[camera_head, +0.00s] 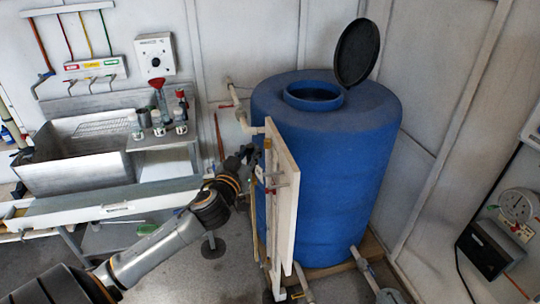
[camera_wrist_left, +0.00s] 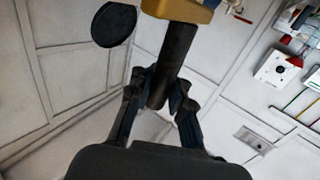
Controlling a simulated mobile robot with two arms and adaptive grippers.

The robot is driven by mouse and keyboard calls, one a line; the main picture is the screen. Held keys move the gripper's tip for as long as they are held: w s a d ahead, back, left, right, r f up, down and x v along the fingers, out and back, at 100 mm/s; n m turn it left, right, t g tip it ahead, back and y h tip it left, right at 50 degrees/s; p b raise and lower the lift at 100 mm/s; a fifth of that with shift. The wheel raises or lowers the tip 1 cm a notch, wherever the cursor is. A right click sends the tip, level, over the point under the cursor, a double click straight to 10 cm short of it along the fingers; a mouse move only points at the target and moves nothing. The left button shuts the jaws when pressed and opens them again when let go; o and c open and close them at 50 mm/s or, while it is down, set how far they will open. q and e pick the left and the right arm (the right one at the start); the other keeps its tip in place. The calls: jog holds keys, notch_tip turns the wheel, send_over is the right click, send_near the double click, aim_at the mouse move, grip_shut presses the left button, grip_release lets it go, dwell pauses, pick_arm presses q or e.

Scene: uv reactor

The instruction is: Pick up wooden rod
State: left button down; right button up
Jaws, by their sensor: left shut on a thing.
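A thin upright light-brown wooden rod (camera_head: 254,218) shows in the head view, beside the edge of the white board, with its top at my left gripper. My left gripper (camera_head: 252,154) is at the board's upper left edge, in front of the blue barrel. In the left wrist view, the fingers of my left gripper (camera_wrist_left: 158,100) are closed around a dark cylinder (camera_wrist_left: 175,60) that joins a wood-coloured piece; I take it as the rod's upper end. The exact finger contact is partly hidden. My right gripper is not in view.
The white board (camera_head: 283,200) with pipes stands close to my left gripper. Behind it is the large blue barrel (camera_head: 345,170), with its black lid (camera_head: 357,52) raised. A sink (camera_head: 85,155) and a shelf with several bottles (camera_head: 160,128) are at the left.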

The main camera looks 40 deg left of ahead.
pick_arm(q)
jog(key=shift+s+a+b, duration=0.9)
jog(key=shift+s+a, duration=2.8)
jog(key=shift+s, duration=0.7)
jog(key=d+f+m+h, duration=0.1)
jog(key=d+f, duration=0.3)
jog(key=d, duration=0.2)
jog(key=d+f+h, duration=0.1)
jog(key=d+f, duration=0.3)
jog(key=d, duration=0.3)
jog(key=s+d+r+m+h, duration=0.1)
jog(key=d+r+m+h, duration=0.1)
jog(key=d, duration=1.5)
jog(key=shift+s+d+t+h, duration=0.2)
jog(key=shift+s+t+h, duration=0.15)
jog(key=shift+h, duration=0.15)
